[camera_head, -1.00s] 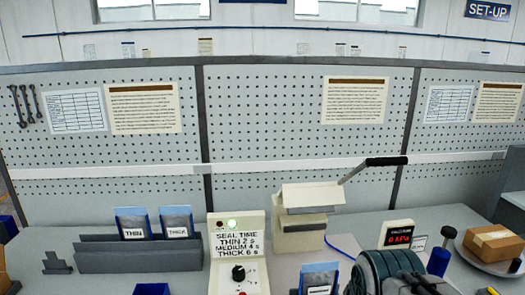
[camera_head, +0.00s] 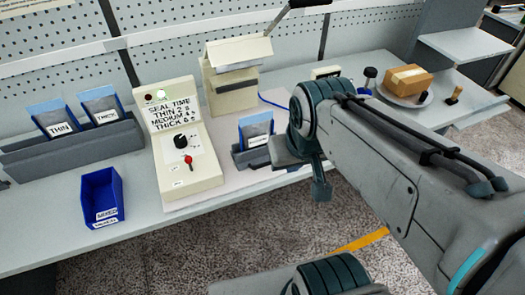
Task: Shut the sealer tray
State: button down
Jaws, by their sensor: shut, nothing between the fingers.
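The cream sealer (camera_head: 232,92) stands on the bench near the pegboard, its black-handled lever (camera_head: 303,3) raised to the right. A low grey tray (camera_head: 246,160) in front of it holds an upright blue pouch (camera_head: 257,136) with a white label. I cannot tell whether this tray slides into the sealer. My gripper (camera_head: 320,192) hangs below my wrist, right of the grey tray and near the bench's front edge. Its fingers look shut and empty. My wrist and forearm hide the bench behind them.
A seal-time control box (camera_head: 181,150) stands left of the tray. A blue bin (camera_head: 102,197) and a grey rack (camera_head: 75,155) with THIN and THICK pouches are further left. A brown parcel (camera_head: 405,80) lies on a round plate at the right.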

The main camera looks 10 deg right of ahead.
aim_at(258, 159)
jog(key=k, duration=1.25)
jog(key=u, duration=0.75)
jog(key=i, duration=1.2)
jog(key=z, duration=0.5)
